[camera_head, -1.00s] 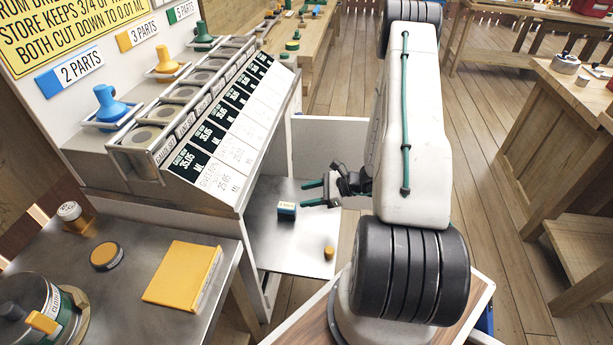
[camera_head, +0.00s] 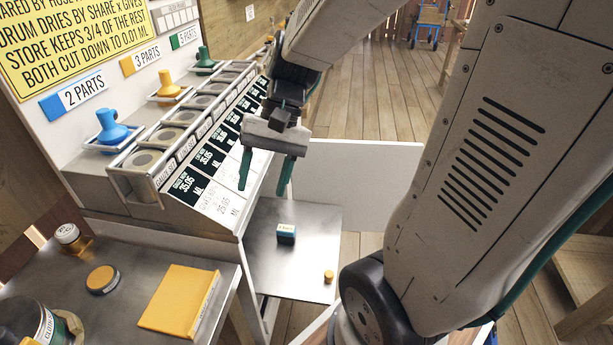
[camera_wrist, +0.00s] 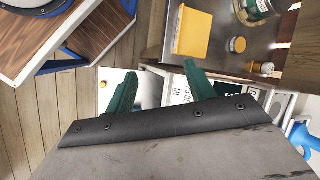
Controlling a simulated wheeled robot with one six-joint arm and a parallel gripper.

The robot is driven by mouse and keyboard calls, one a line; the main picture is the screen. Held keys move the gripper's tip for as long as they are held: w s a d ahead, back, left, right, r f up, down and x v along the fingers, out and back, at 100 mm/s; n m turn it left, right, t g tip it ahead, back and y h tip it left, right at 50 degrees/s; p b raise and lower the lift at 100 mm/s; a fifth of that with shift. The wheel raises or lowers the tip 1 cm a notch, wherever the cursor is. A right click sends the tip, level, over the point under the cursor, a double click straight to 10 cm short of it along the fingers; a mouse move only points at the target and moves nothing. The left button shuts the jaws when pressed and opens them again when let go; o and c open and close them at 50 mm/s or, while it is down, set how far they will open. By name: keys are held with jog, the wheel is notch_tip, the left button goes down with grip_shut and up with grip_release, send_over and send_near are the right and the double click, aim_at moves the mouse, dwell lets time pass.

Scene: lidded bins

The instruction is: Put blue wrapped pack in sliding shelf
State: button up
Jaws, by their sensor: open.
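The blue wrapped pack (camera_head: 286,234), a small box with a pale label, rests on the pulled-out grey metal sliding shelf (camera_head: 262,270) under the dispenser cabinet. My gripper (camera_head: 263,186) is open and empty, raised above the shelf in front of the slanted label panel, clear of the pack. In the wrist view its two green fingers (camera_wrist: 160,72) are spread apart with nothing between them. I cannot make out the pack in the wrist view.
A small yellow-orange cylinder (camera_head: 328,277) stands at the shelf's front right. The shelf's pale upright panel (camera_head: 355,180) rises behind it. The left metal bench holds a yellow book (camera_head: 178,300), a round tin (camera_head: 102,279) and a jar (camera_head: 67,235).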

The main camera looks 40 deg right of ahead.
jog(key=s+r+n+t+h, duration=0.2)
jog(key=s+r+n+h, duration=0.3)
jog(key=s, duration=0.5)
jog(key=shift+s+d+r+n+t+h, duration=0.2)
jog(key=shift+d+r+n+t+h, duration=0.1)
jog(key=shift+d+r+t, duration=0.15)
